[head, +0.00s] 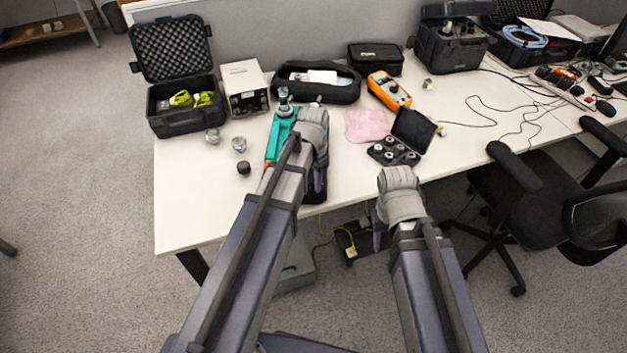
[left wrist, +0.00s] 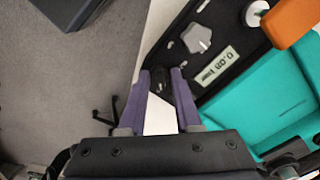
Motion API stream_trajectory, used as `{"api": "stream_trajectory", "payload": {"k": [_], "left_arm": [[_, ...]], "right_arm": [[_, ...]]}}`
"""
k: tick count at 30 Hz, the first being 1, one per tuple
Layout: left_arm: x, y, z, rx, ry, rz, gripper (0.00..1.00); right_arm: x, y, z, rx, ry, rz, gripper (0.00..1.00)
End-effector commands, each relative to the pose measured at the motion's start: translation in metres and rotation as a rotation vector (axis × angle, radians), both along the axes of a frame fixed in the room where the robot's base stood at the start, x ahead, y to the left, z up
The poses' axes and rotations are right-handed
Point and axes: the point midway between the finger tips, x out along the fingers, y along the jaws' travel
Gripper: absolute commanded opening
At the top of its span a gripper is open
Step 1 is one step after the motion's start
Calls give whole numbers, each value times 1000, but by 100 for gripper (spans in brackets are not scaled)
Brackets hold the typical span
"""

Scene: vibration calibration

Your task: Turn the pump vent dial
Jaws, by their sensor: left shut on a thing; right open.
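The pump is a teal body (head: 280,133) on a dark base at the front edge of the table, partly hidden behind my left arm. In the left wrist view its teal side (left wrist: 255,98) and black panel (left wrist: 222,48) show. A small black dial (left wrist: 162,84) sits at the panel's near end, between the purple fingertips of my left gripper (left wrist: 162,76). The left gripper (head: 319,181) is shut on this dial. A grey lobed knob (left wrist: 197,39) is further along the panel, clear of the fingers. My right gripper (head: 380,236) is open and empty, in front of the table edge.
A pink cloth (head: 367,125) and an open black case of fittings (head: 408,135) lie right of the pump. Loose metal fittings (head: 239,144) and a black cap (head: 244,168) stand left of it. An orange meter (head: 389,91) is behind. The table's front left is clear.

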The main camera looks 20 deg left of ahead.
Motion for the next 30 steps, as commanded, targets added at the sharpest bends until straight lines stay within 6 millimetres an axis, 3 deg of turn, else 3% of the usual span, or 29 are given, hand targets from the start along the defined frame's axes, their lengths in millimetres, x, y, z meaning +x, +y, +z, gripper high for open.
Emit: {"api": "stream_trajectory", "payload": {"k": [10,11,18,30], "left_arm": [[0,0,0,0,0,-2,0],[0,0,0,0,0,-2,36],[0,0,0,0,0,-2,62],[0,0,5,0,0,-1,62]], "right_arm": [[0,0,0,0,0,0,50],[0,0,0,0,0,0,50],[0,0,0,0,0,0,50],[0,0,5,0,0,0,50]]}}
